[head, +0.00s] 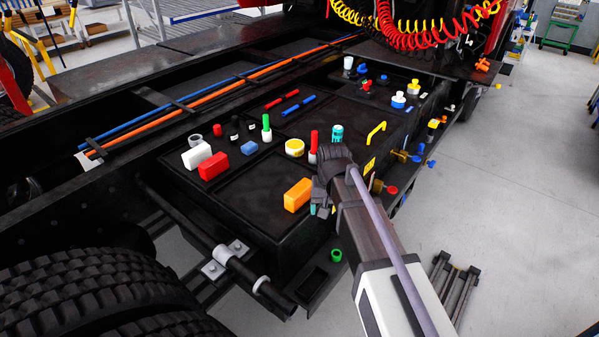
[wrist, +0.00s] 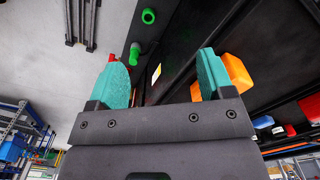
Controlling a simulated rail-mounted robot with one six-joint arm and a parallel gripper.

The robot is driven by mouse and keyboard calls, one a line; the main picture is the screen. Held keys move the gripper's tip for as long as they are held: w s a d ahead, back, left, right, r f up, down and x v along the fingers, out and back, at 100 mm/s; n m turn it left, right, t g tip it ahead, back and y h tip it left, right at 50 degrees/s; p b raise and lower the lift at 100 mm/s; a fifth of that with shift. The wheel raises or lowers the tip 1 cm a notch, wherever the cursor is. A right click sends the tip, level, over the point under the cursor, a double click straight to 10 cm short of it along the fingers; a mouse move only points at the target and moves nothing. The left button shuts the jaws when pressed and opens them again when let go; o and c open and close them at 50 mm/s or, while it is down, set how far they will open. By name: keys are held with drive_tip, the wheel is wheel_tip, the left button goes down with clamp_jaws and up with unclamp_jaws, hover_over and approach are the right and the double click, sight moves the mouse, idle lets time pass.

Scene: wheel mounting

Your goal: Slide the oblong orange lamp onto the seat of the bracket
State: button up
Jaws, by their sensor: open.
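The oblong orange lamp (head: 298,194) is a bright orange block on the dark box top, near its front edge. In the wrist view the orange lamp (wrist: 238,74) shows behind and outside the right finger, partly hidden by it. My gripper (head: 321,210) is just right of the lamp in the head view, with its teal fingers partly hidden by the wrist. In the wrist view my gripper (wrist: 160,66) is open with nothing held between its fingers. I cannot tell whether a finger touches the lamp. I cannot tell which part is the bracket's seat.
White (head: 196,155) and red (head: 212,166) blocks stand left on the box top. A yellow round part (head: 294,147) and several caps stand behind. A green ring (head: 336,255) is on the front ledge. A pipe with grey clamps (head: 238,247) runs along the lower left.

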drive_tip(key=m+p, duration=0.2)
approach(299, 188)
drive_tip(key=s+d, duration=0.2)
drive_tip(key=s, duration=0.1)
drive_tip(key=w+a+m, duration=0.1)
drive_tip(key=w+a+f+m+b, duration=0.1)
drive_tip(key=w, duration=0.1)
drive_tip(key=shift+w+a+f, duration=0.1)
drive_tip(key=shift+a+f, duration=0.1)
drive_tip(key=shift+w+f+m+b, duration=0.1)
drive_tip(key=shift+f+m+b, duration=0.2)
drive_tip(key=shift+m, duration=0.8)
drive_tip(key=shift+s+d+r+m, duration=0.15)
drive_tip(key=shift+s+d+m, duration=0.1)
drive_tip(key=shift+m, duration=0.25)
drive_tip(key=f+b, duration=1.1)
drive_tip(key=shift+w+f, duration=0.15)
drive_tip(key=shift+w, duration=0.05)
drive_tip(key=shift+r, duration=0.25)
drive_tip(key=c, duration=1.1)
